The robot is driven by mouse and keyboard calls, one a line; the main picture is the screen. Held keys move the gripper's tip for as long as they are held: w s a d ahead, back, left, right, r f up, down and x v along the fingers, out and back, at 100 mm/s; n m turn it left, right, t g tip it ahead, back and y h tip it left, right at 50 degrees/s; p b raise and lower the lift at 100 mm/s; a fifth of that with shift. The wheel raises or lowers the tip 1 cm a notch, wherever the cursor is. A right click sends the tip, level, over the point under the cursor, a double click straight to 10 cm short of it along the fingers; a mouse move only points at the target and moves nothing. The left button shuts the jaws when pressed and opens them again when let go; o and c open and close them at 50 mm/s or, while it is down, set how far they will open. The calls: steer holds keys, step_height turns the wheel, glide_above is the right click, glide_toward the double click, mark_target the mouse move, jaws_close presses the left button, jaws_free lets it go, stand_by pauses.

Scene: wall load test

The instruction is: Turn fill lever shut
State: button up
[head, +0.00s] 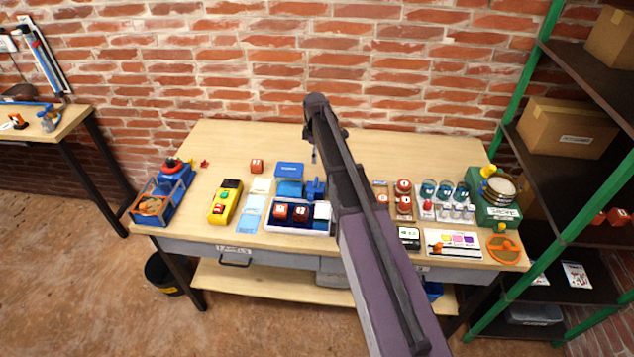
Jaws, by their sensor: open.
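A green unit (497,212) stands at the right end of the workbench, with a round dial (500,187) on top. A small yellow handle (489,170) sits at its upper left; I cannot tell whether this is the fill lever or how it is set. My arm reaches up over the middle of the bench. My gripper (314,155) hangs small near the arm's far end, above the bench and well left of the green unit. It is open and holds nothing that I can see. My arm hides part of the bench centre.
An orange handwheel (505,248) lies at the bench's front right corner. Several jars (445,190) stand just left of the green unit. A blue tray (303,229) with red blocks and a yellow button box (225,202) stand further left. The back of the workbench (400,150) is clear.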

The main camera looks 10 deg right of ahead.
mark_target(316, 180)
steer(key=shift+f+b, duration=5.8)
steer(key=shift+f, duration=0.35)
steer(key=c, duration=1.1)
